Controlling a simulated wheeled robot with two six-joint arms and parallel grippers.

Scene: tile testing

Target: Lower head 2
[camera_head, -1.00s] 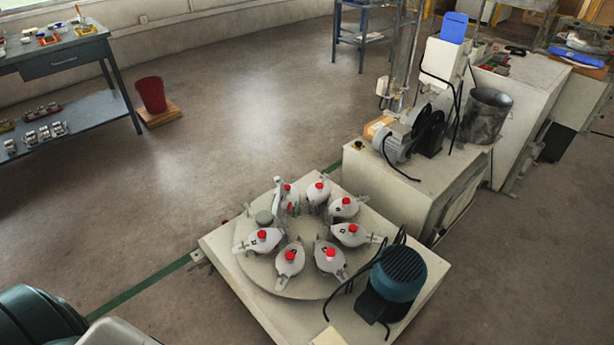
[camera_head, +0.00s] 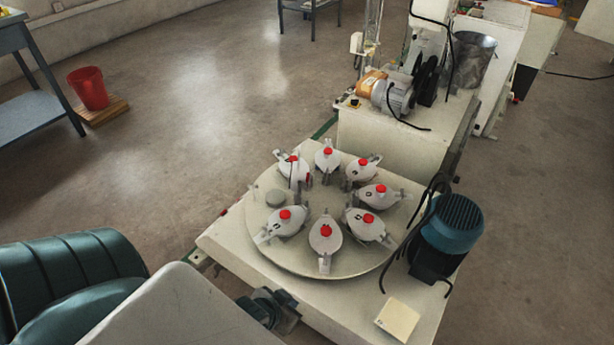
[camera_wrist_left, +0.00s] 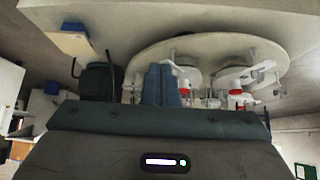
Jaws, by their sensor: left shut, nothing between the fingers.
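Several pale heads with red knobs stand in a ring on a round turntable (camera_head: 318,262). Front heads include one at the left (camera_head: 287,225), one in the middle (camera_head: 325,238) and one at the right (camera_head: 365,228). Small dark marks show on some, too small to read, so I cannot tell which is head 2. My left gripper (camera_head: 285,303) is at the front left edge of the machine base, short of the turntable. In the left wrist view its fingers (camera_wrist_left: 163,85) are together and empty, with the turntable (camera_wrist_left: 205,50) beyond them, upside down. My right gripper is not in view.
A teal motor (camera_head: 453,223) with black cables stands on the base right of the turntable. A pale square plate (camera_head: 398,319) lies on the base's front corner. A cabinet with a grey motor (camera_head: 390,97) stands behind.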

